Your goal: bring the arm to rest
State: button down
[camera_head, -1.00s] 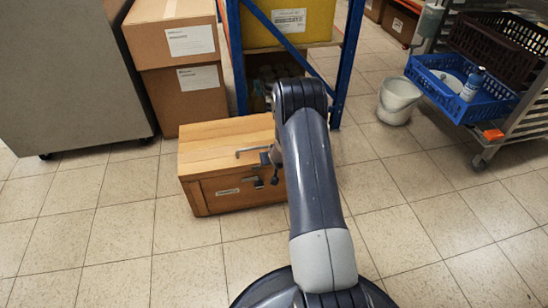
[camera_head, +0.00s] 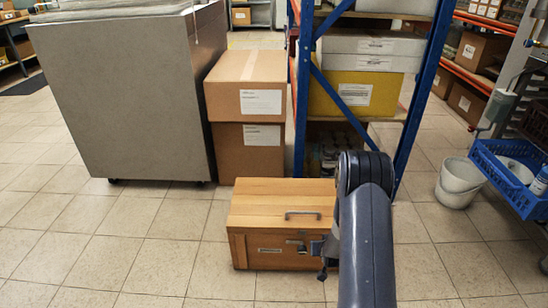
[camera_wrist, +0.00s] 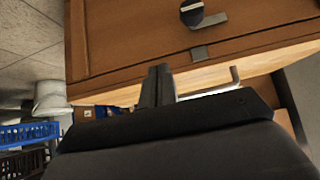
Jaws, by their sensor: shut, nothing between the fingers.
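A wooden chest (camera_head: 262,207) with a flat lid and a metal handle (camera_head: 302,213) on top stands on the tiled floor. Its lid looks shut. My arm hides its right end. My gripper (camera_head: 322,272) hangs at the chest's front right; I cannot tell whether it touches the chest. In the wrist view the two dark fingers of my gripper (camera_wrist: 157,80) are together with nothing between them. The chest's wooden front (camera_wrist: 130,40) fills the upper part there, with a round dark fitting (camera_wrist: 192,12) and a metal latch plate (camera_wrist: 199,53).
Cardboard boxes (camera_head: 248,145) and a grey cabinet (camera_head: 125,95) stand behind, to the left. A blue-framed shelf (camera_head: 418,95) rises behind the chest. A white bucket (camera_head: 459,183) and a blue crate (camera_head: 512,180) are at the right. The floor at left is clear.

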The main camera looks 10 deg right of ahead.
jog(key=b, duration=0.2)
send_near(319, 223)
jog(key=w+x, duration=0.1)
jog(key=x, duration=0.3)
jog(key=shift+s, duration=0.3)
jog(key=shift+s, duration=0.1)
